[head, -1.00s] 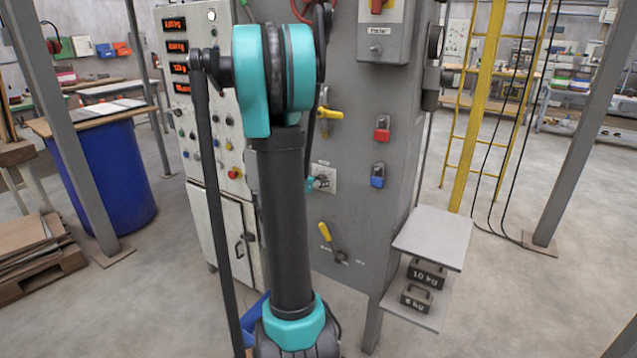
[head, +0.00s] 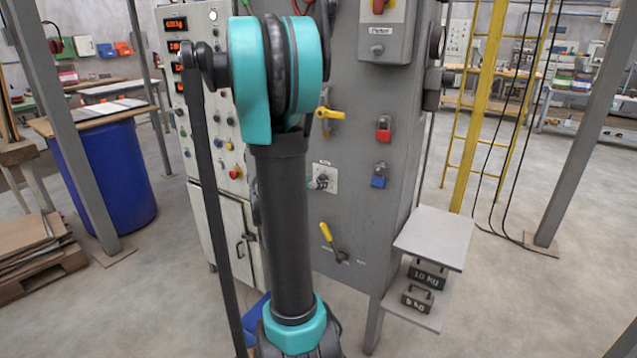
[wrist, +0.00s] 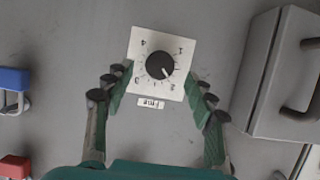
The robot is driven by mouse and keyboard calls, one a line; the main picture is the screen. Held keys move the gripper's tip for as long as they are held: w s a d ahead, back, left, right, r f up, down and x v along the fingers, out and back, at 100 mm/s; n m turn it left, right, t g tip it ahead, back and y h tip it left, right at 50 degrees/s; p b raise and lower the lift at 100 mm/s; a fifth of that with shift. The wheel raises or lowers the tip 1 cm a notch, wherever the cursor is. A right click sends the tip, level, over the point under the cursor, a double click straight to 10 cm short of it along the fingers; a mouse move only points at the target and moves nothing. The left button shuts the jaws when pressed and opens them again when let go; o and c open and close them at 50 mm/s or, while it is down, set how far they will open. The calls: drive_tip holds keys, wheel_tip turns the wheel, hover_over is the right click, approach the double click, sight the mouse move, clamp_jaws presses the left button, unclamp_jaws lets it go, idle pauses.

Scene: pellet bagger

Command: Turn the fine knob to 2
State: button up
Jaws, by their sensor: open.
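The fine knob (wrist: 160,65) is a round black knob on a white square plate marked 1 to 4, seen upside down in the wrist view. Its white pointer line points to the lower right, on the side of the 2; whether it is exactly on the mark is hard to tell. A "Fine" label (wrist: 151,104) sits by the plate. My gripper (wrist: 159,82) is open and empty, its green fingers on either side of the plate. They do not touch the knob.
On the grey panel, a yellow handle (head: 328,113) sits above the plate and a yellow lever (head: 327,233) below. Red (head: 383,130) and blue (head: 379,175) padlocks hang to the right. A grey box with a dark handle (wrist: 283,75) stands out at right in the wrist view.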

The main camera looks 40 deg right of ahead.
drive_tip(key=v, duration=0.8)
idle(0.4)
drive_tip(key=s+a+f+n+y, duration=0.4)
drive_tip(key=s+a+f, duration=0.1)
drive_tip(key=a, duration=0.4)
drive_tip(key=s+a+f+n+y, duration=0.4)
drive_tip(key=a+f+n, duration=0.1)
drive_tip(key=a, duration=0.4)
drive_tip(key=s+a+f+n+y, duration=0.4)
drive_tip(key=s+a+f, duration=0.1)
drive_tip(key=a, duration=0.4)
drive_tip(key=shift+s+a+f+n+g, duration=0.3)
drive_tip(key=shift+s+f+g, duration=0.1)
drive_tip(key=shift+f, duration=0.2)
drive_tip(key=shift+w, duration=0.1)
